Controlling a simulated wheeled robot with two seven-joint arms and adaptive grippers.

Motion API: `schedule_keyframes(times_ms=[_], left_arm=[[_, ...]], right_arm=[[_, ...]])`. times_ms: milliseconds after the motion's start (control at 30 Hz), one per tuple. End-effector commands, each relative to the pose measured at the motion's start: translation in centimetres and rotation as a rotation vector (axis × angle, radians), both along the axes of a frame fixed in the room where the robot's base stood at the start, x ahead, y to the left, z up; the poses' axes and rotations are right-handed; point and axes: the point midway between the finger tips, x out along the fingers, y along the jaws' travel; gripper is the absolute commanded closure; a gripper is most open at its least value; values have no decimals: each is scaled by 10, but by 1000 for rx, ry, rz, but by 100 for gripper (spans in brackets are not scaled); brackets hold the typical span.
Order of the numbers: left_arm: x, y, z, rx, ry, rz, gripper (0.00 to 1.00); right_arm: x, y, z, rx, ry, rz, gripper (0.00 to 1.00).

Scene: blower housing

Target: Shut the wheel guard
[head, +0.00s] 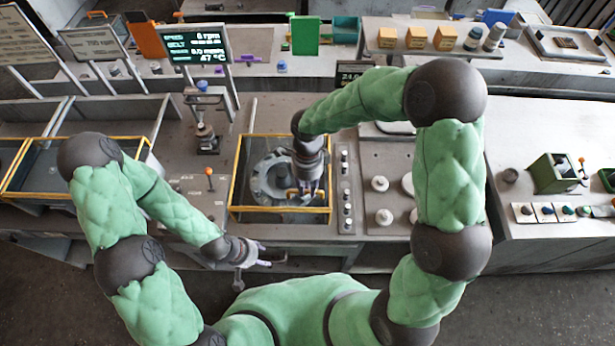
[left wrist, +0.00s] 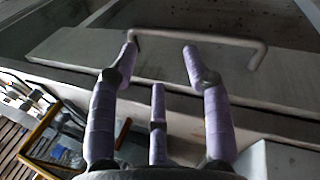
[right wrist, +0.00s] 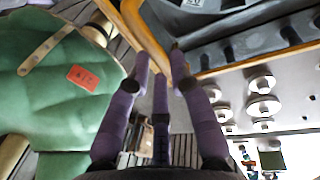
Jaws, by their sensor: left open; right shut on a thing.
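The wheel guard (head: 233,180) appears as a yellow-edged frame around a grey round wheel housing (head: 268,180) in the middle of the bench. My right gripper (head: 307,190) reaches down over its right part. In the right wrist view my right gripper (right wrist: 160,55) has its fingers at a yellow-orange bar, shut on it. The exact contact is partly hidden, and I cannot tell how far the guard is tilted. My left gripper (head: 262,252) is open and empty at the bench's front edge. In the left wrist view its fingers (left wrist: 160,50) are near a grey bar handle (left wrist: 215,40).
A column of small knobs (head: 346,190) and several white knobs (head: 380,184) stand right of the guard. A lever with an orange tip (head: 209,175) stands left of it. Another yellow-edged bin (head: 20,165) is at far left. A display screen (head: 197,45) stands behind.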

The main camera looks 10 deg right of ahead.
Motion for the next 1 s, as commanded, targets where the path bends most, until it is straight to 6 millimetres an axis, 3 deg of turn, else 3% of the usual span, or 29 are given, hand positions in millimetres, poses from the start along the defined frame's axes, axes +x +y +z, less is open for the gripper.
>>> schedule_keyframes(times_ms=[467, 500, 567, 1000], left_arm=[[0, 0, -1, 0, 0, 0, 51], [0, 0, -1, 0, 0, 0, 51], [0, 0, -1, 0, 0, 0, 51], [0, 0, -1, 0, -1, 0, 51]], right_arm=[[-8, 2, 0, 0, 7, -2, 100], [-8, 2, 0, 0, 7, -1, 67], [-8, 2, 0, -1, 7, -1, 54], [-3, 1, 9, 0, -1, -1, 54]])
